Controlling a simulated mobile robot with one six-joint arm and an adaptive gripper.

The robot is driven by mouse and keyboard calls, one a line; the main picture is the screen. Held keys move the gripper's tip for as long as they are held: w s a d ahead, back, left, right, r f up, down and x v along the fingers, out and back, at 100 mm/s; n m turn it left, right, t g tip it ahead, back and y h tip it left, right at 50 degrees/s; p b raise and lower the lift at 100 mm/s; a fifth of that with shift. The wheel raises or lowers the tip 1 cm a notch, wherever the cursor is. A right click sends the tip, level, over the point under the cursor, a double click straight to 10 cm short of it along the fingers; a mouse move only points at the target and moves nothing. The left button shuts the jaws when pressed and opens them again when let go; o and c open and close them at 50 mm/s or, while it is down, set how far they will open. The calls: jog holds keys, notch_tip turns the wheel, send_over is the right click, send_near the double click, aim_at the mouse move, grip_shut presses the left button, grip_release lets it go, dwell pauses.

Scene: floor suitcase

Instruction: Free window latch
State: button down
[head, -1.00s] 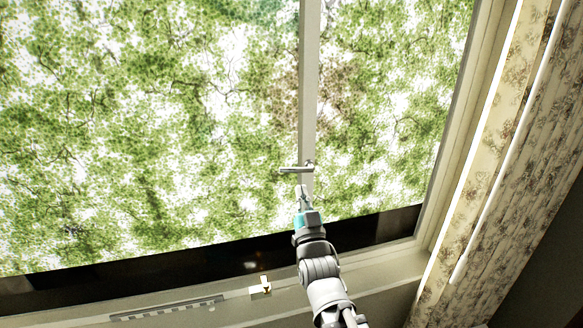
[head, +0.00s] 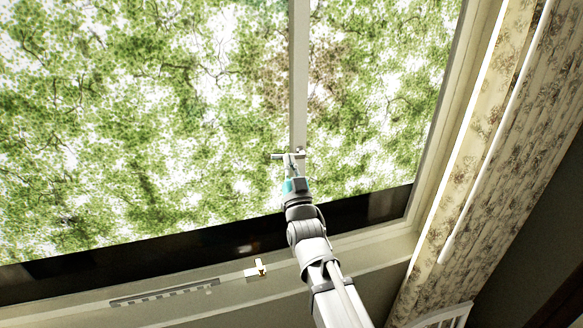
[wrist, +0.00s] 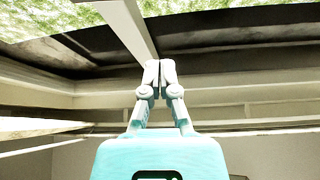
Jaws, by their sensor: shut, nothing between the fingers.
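A pale T-shaped handle (head: 277,156) sits at the lower part of the window's upright bar (head: 298,80), with its crosspiece running sideways. My gripper (head: 294,160) is at this handle and covers part of it in the head view. Whether they touch, I cannot tell. In the wrist view my gripper (wrist: 159,72) has its fingertips together with nothing between them, below the upright bar (wrist: 128,25). The handle cannot be made out there. A small white and gold fitting (head: 258,269) stands on the sill, left of my arm and apart from it.
The glass shows green trees. A dark strip (head: 130,262) runs along the window's bottom. A slotted grey strip (head: 165,292) lies on the sill at left. A patterned curtain (head: 510,150) and a white rod (head: 495,135) hang at right. A white slatted object (head: 440,317) shows at bottom right.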

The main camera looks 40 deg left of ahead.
aim_at(282, 157)
jog(key=shift+w+a+f+b, duration=0.25)
jog(key=shift+w+a+b, duration=0.1)
jog(key=shift+a, duration=0.4)
jog(key=shift+w+a+f+b, duration=0.3)
jog(key=shift+w+a, duration=0.1)
jog(key=shift+a, duration=0.3)
jog(key=shift+w+a+f+b, duration=0.2)
jog(key=shift+w+a+b, duration=0.15)
jog(key=shift+a, duration=0.4)
jog(key=shift+a+f+b, duration=0.1)
jog(key=shift+f+b, duration=0.85)
jog(key=shift+b, duration=0.05)
jog(key=shift+s, duration=0.1)
jog(key=shift+r, duration=0.2)
